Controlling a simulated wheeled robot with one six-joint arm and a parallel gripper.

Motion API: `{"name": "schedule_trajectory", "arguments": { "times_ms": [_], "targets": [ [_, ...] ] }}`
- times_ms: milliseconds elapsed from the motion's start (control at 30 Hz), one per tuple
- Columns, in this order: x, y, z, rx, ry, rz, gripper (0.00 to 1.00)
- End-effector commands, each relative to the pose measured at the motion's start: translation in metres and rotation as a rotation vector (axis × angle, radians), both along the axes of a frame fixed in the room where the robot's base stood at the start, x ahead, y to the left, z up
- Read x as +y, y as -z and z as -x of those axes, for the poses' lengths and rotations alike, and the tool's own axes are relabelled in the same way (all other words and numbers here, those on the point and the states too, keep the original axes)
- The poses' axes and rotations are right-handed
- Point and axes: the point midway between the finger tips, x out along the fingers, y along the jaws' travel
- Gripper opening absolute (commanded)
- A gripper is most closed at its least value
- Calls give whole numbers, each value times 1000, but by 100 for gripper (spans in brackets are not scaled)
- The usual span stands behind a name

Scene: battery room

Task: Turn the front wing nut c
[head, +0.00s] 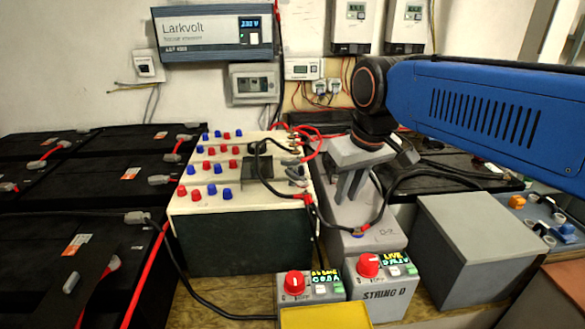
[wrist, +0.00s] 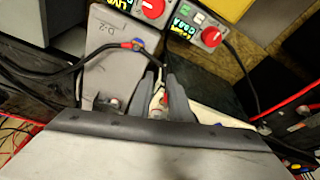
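My gripper (head: 350,188) points down over the grey D-2 battery (head: 385,241), close to its left edge. In the wrist view its two dark fingers (wrist: 161,92) stand apart. A small pale and red part shows in the gap between them; I cannot tell if it is a wing nut or if the fingers touch it. A terminal with a blue and red top (wrist: 138,43) sits near the front of the D-2 battery, with a black cable running to it. Another small terminal (wrist: 113,103) shows farther back on that battery. No wing nut is clearly made out.
Left of my gripper is a cream-topped battery (head: 190,207) with several red and blue caps and cables. Two control boxes with red knobs (head: 293,283) (head: 369,265) stand in front. A grey box (head: 466,240) stands at the right. Black cables loop close around the gripper.

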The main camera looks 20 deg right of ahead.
Motion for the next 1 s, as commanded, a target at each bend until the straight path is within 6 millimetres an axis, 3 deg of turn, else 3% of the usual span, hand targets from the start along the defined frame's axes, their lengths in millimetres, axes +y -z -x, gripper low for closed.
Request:
{"name": "schedule_trajectory", "arguments": {
  "times_ms": [300, 600, 800, 1000],
  "targets": [
    [22, -69, -84, 113, -101, 21, 17],
    [48, -115, -159, 216, -195, 39, 17],
    [61, -129, -190, 261, -236, 47, 17],
    [65, -131, -198, 276, -249, 49, 17]
  ]
}}
